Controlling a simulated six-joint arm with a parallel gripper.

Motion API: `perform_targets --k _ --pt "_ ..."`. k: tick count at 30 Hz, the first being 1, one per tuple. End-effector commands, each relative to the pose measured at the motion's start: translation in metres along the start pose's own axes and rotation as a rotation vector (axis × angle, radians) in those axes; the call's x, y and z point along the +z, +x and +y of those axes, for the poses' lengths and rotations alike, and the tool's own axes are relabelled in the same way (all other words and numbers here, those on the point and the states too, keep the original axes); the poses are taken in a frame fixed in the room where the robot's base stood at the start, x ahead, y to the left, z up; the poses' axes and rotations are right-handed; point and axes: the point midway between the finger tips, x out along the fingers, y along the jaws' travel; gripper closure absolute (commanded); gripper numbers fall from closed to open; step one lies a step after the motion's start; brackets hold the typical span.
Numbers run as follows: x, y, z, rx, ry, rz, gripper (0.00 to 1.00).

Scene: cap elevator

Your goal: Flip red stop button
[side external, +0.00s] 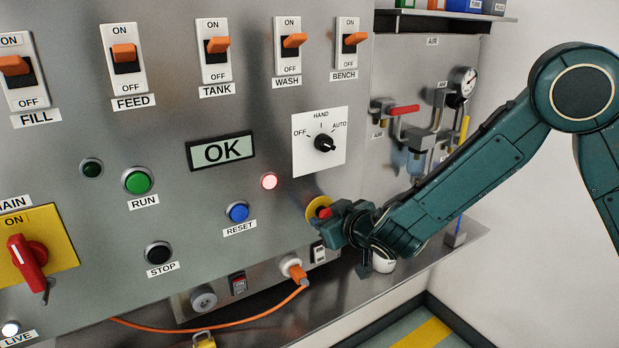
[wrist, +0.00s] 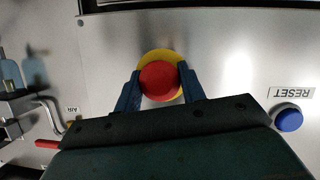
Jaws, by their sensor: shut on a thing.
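The red stop button (wrist: 159,81) is a round red knob on a yellow disc, mounted on the grey panel. In the side external view the red button (side external: 322,212) shows only partly, with its yellow disc (side external: 317,207) behind it. My gripper (wrist: 160,88) has one blue finger on each side of the red knob and is shut on it. In the side external view my gripper (side external: 333,217) reaches in from the right and hides part of the button.
The blue RESET button (side external: 237,212) and a lit red lamp (side external: 269,181) are left of the stop button. The HAND/AUTO selector (side external: 324,143) is above. Below are an orange plug (side external: 295,272) and a shelf. Air valves with a red lever (side external: 404,110) are upper right.

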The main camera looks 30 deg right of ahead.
Motion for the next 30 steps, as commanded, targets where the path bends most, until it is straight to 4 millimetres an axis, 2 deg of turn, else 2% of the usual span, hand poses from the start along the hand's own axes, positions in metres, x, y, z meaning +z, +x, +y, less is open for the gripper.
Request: perform_targets --k 10,18,19,21,30 --pt "0.006 -0.015 0.0 0.0 -0.001 -0.001 1.0" --pt "0.008 -0.016 0.0 0.0 -0.002 -0.004 1.0" --pt "0.008 -0.016 0.0 0.0 -0.002 -0.004 0.54" --pt "0.007 -0.016 0.0 0.0 -0.002 -0.004 0.4" --pt "0.007 -0.015 0.0 0.001 -0.001 -0.001 0.38"
